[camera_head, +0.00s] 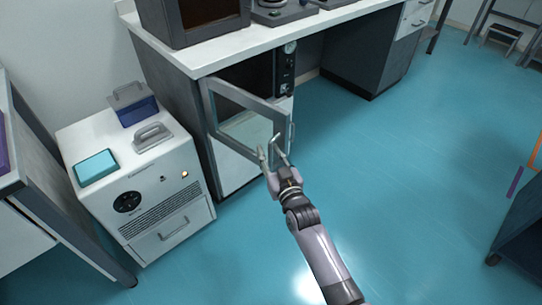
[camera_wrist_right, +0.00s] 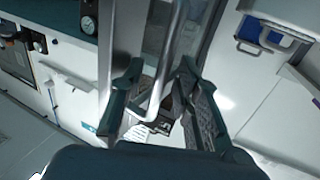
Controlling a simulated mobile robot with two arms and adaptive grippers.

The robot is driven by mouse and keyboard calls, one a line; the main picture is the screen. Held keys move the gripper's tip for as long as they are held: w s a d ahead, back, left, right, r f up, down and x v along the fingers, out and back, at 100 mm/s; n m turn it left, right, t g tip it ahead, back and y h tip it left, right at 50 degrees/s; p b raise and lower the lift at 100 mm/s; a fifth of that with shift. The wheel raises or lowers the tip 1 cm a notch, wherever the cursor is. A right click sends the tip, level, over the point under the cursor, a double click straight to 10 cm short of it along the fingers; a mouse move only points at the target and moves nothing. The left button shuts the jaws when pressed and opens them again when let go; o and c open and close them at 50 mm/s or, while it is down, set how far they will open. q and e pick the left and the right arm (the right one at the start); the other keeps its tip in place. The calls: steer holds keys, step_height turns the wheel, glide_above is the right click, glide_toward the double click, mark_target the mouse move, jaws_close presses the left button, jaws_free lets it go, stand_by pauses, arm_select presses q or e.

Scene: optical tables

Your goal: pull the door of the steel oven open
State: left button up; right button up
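The steel oven (camera_head: 285,72) stands under the white bench, with its dark control panel and round gauge at its right side. Its framed glass door (camera_head: 211,108) stands partly open, swung out from the left side. The door's bent handle bar (camera_head: 277,139) is at the door's free right edge. My right gripper (camera_head: 271,150) is at this handle with its fingers apart. In the right wrist view the handle bar (camera_wrist_right: 171,60) passes between the two open fingers; I cannot tell whether either finger touches it. My left gripper is in neither view.
A white cabinet (camera_head: 165,205) with a blue box (camera_head: 138,110) and a teal-lidded box (camera_head: 96,167) stands left of the oven. The bench top (camera_head: 215,58) overhangs the oven. The blue floor (camera_head: 400,190) to the right is clear.

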steer(key=v, duration=1.2)
steer(key=shift+f, duration=0.1)
steer(key=s+d+f+g+h, duration=0.1)
steer(key=s+d+f+g, duration=0.3)
steer(key=f, duration=0.6)
steer(key=s+d+f+m+g+h, duration=0.1)
steer(key=s+d+f+g+h, duration=0.15)
steer(key=s+f, duration=0.55)
steer(key=s+d+f+g+h, duration=0.1)
steer(key=s+d+f+g, duration=0.35)
steer(key=f, duration=0.65)
steer(key=s+d+f+m+g+h, duration=0.1)
steer(key=s+d+f+g, duration=0.1)
steer(key=s+d+f, duration=0.3)
steer(key=s+d+f+g+h, duration=0.1)
steer(key=s+d+f+g, duration=0.1)
steer(key=s, duration=0.6)
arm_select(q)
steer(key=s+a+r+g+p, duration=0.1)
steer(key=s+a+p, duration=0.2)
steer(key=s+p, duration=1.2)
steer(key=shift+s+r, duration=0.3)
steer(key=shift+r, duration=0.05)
arm_select(e)
steer(key=s+d+r, duration=0.1)
steer(key=s+d, duration=0.1)
steer(key=s, duration=1.3)
steer(key=shift+r+g, duration=0.35)
steer(key=shift+g, duration=0.05)
